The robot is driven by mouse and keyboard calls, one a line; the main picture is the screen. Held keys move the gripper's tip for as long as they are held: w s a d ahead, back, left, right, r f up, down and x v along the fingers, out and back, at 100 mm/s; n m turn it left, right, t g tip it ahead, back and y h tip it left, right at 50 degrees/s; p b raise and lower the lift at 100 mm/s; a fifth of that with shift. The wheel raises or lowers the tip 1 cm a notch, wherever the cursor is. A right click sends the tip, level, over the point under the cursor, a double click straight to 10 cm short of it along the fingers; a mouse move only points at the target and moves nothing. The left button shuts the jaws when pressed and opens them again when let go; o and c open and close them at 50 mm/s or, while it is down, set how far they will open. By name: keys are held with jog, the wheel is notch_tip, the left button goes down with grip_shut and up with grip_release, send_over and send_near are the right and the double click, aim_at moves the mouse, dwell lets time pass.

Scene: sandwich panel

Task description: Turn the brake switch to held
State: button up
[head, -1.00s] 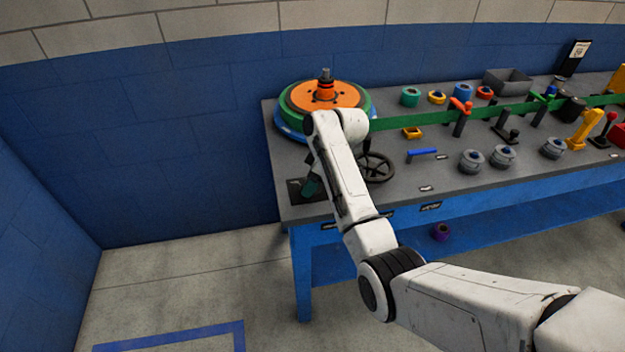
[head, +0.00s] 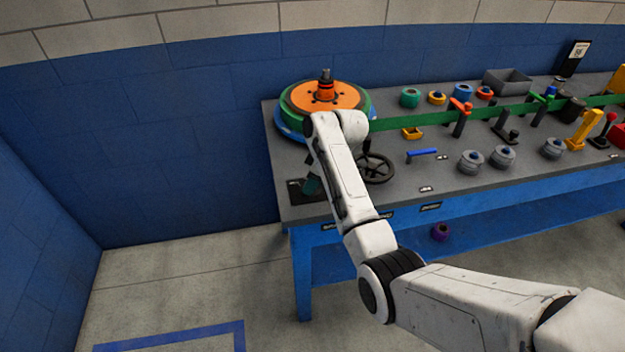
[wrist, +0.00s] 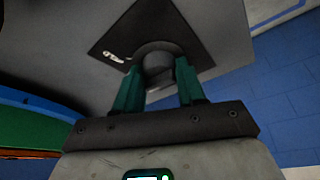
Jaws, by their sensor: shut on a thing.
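The brake switch (wrist: 158,66) is a dark round knob on a black square plate (wrist: 196,42) with a small white marking, in the wrist view. My gripper (wrist: 158,82) has its two green fingers on either side of the knob and is shut on it. In the head view the plate (head: 294,186) lies at the table's near left corner, with my gripper (head: 312,186) over it. My arm hides the knob there, and the label is too small to read.
A green and orange reel (head: 345,97) stands behind my gripper. A black handwheel (head: 375,168) is close to its right. A green strip (head: 420,121) runs right past several posts and knobs. Blue wall lies to the left; the floor in front is clear.

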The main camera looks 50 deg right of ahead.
jog(key=shift+r+m, duration=0.1)
jog(key=shift+m, duration=0.2)
jog(key=m+h+p, duration=0.1)
jog(key=m+p, duration=0.2)
jog(key=shift+a+m+h+p, duration=0.15)
jog(key=shift+m+h+p, duration=0.15)
jog(key=m+h+p, duration=0.1)
jog(key=m, duration=0.1)
jog(key=m+h+p, duration=0.1)
jog(key=m, duration=0.2)
jog(key=shift+a, duration=0.1)
jog(key=shift+m, duration=0.4)
jog(key=o, duration=1)
